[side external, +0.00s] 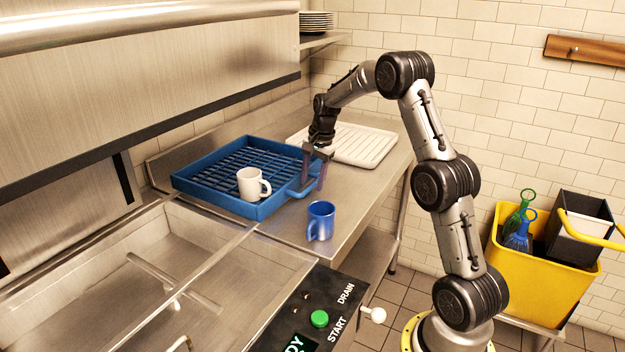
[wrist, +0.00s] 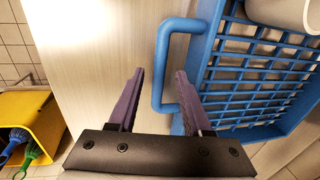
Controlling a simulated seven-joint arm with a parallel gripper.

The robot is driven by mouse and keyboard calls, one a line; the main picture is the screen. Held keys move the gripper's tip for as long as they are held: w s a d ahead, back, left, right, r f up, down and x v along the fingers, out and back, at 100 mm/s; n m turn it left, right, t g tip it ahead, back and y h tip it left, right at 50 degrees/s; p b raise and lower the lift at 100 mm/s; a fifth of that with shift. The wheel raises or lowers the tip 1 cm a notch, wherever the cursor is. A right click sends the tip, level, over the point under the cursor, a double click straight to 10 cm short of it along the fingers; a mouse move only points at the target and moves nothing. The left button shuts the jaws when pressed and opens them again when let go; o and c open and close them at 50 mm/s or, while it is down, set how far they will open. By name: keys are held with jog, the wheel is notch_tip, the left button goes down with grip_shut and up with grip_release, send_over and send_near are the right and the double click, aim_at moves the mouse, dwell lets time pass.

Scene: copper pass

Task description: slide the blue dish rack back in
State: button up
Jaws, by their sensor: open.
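The blue dish rack (side external: 214,203) rests on the steel counter, and its grid also shows in the wrist view (wrist: 293,118). Its blue loop handle (wrist: 159,62) sticks out from the side facing my gripper. A white mug (side external: 249,185) stands in the rack near its front corner, partly visible in the wrist view (wrist: 282,12). My gripper (side external: 315,184) is at the handle, pointing down. In the wrist view its open jaws (wrist: 160,75) lie on either side of the handle's bar, with a gap around it. I cannot tell whether either finger touches.
A blue mug (side external: 320,222) stands on the counter close in front of the handle. A white ribbed board (side external: 372,147) lies behind my gripper. A yellow bin (side external: 545,275) stands right.

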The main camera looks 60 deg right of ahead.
jog(key=shift+f, duration=0.1)
grip_shut()
dwell(1.4)
